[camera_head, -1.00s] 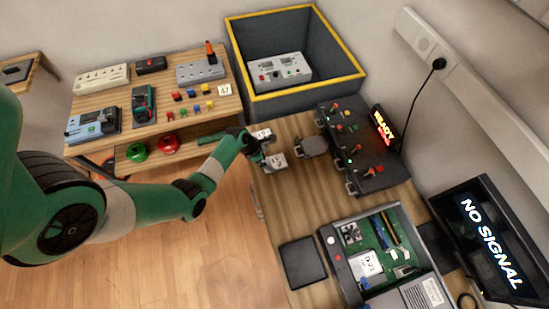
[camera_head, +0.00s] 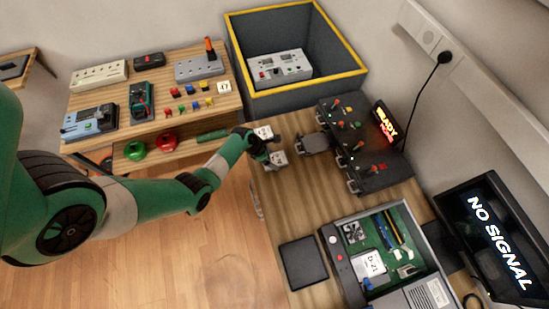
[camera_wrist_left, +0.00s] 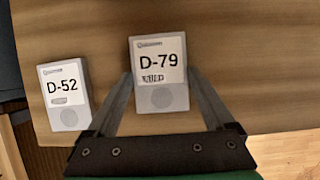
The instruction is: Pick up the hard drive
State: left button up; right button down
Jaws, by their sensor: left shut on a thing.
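My left gripper (camera_head: 272,153) is at the left edge of the wooden bench. It is shut on the hard drive marked D-79 (camera_head: 279,160), a light grey block with a white label. In the left wrist view, this drive (camera_wrist_left: 162,98) sits between the two fingers (camera_wrist_left: 165,95), label facing the camera. A second drive, marked D-52 (camera_wrist_left: 62,95), lies to its left, outside the fingers; in the head view it (camera_head: 262,131) lies just above the gripper. I cannot tell whether D-79 still touches the bench. My right gripper is not in view.
An open computer case (camera_head: 330,262) holding a drive marked D-21 (camera_head: 370,265) stands at the bench front. A black test rack (camera_head: 385,178) stands to the right of the gripper. A grey bin with a yellow rim (camera_head: 298,93) is behind. A dark pad (camera_head: 303,263) lies near the case.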

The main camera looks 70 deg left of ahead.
aim_at(271, 154)
pick_arm(q)
jog(key=r+p, duration=0.2)
jog(key=r, duration=0.1)
jog(key=r+p, duration=0.1)
jog(key=r, duration=0.1)
jog(key=shift+s+d, duration=0.3)
jog(key=shift+d, duration=0.05)
jog(key=s+d+r+p, duration=0.7)
jog(key=s+d+r, duration=0.1)
jog(key=s+d, duration=0.1)
jog(key=shift+d, duration=0.15)
